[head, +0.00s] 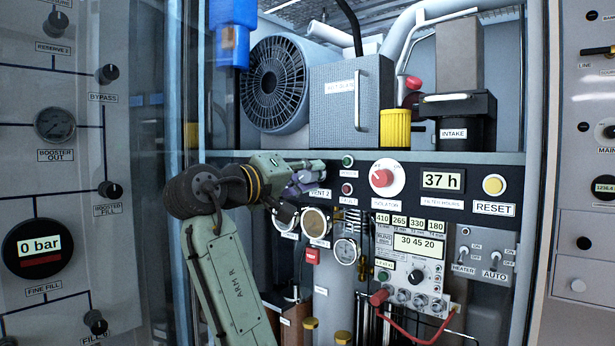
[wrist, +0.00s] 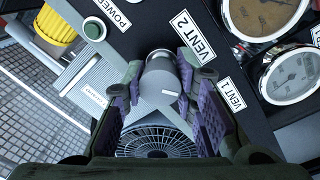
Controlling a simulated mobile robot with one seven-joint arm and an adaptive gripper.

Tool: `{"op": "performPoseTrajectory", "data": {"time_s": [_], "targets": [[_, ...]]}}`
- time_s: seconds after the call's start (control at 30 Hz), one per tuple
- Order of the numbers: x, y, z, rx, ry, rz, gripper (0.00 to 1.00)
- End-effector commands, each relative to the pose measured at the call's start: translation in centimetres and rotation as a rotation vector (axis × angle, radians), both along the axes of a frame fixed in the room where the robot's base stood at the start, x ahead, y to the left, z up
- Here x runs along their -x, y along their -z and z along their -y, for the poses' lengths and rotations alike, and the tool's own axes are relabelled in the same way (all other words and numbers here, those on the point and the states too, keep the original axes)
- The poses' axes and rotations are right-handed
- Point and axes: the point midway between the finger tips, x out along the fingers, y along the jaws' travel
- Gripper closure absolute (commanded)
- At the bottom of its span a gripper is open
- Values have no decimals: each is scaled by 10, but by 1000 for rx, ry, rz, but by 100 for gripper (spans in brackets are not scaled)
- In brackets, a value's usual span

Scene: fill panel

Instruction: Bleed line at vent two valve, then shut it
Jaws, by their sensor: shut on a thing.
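The vent two valve is a grey round knob (wrist: 160,80) with a small white mark, beside the "VENT 2" label (wrist: 193,37) in the wrist view. My gripper (wrist: 162,88) is shut on this knob, with purple-padded fingers on both sides of it. The "VENT 1" label (wrist: 232,94) is close beside the fingers in the wrist view. The vent one knob cannot be made out.
Round gauges (head: 315,222) hang just below my gripper. A large display (head: 39,246) at left reads 0 bar. The red isolator knob (head: 381,178) and a green power button (head: 347,160) are to the right. A cabinet frame post (head: 178,110) stands left of my arm.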

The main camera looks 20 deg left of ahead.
Motion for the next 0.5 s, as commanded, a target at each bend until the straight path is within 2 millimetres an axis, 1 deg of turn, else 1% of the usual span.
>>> {"op": "performPoseTrajectory", "data": {"time_s": [0.5], "targets": [[1, -1, 0, -460, -1, 168, 100]]}}
